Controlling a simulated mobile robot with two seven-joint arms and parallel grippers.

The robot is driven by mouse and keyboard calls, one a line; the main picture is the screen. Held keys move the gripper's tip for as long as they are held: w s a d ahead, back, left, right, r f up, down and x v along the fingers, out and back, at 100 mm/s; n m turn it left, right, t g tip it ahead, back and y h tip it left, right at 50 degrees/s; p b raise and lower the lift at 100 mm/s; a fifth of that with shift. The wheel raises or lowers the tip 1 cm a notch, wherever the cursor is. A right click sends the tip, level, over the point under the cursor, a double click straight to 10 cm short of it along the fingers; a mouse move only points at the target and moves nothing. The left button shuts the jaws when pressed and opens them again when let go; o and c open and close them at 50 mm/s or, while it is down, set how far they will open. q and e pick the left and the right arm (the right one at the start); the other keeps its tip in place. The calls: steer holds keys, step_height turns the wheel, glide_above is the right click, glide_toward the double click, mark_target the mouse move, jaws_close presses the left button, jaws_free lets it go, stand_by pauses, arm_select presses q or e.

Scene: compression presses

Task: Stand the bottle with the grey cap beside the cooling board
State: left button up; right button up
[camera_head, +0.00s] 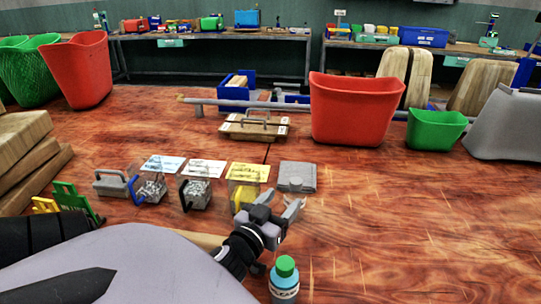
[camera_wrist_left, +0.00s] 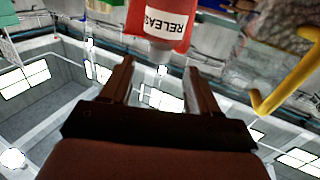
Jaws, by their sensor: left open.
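My left gripper (camera_head: 281,200) is open and empty in the head view, right of the press with the yellow handle (camera_head: 243,197). In the left wrist view, which is upside down, a red bottle (camera_wrist_left: 163,18) with a "RELEASE" label and a grey cap (camera_wrist_left: 160,50) shows beyond the open fingers (camera_wrist_left: 158,82). The bottle is apart from them. I cannot make it out in the head view; the gripper may hide it. A flat grey slab (camera_head: 303,172), perhaps the cooling board, lies just beyond the fingertips. My right gripper is not in view.
A bottle with a green cap (camera_head: 285,268) stands at the near edge. Small clear-sided presses (camera_head: 196,192) stand left of the gripper. Red (camera_head: 350,110) and green (camera_head: 435,130) bins stand at the back. The table's right side is clear.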

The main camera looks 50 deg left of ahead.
arm_select(q)
steer(key=shift+v, duration=2.1)
steer(key=shift+s, duration=0.1)
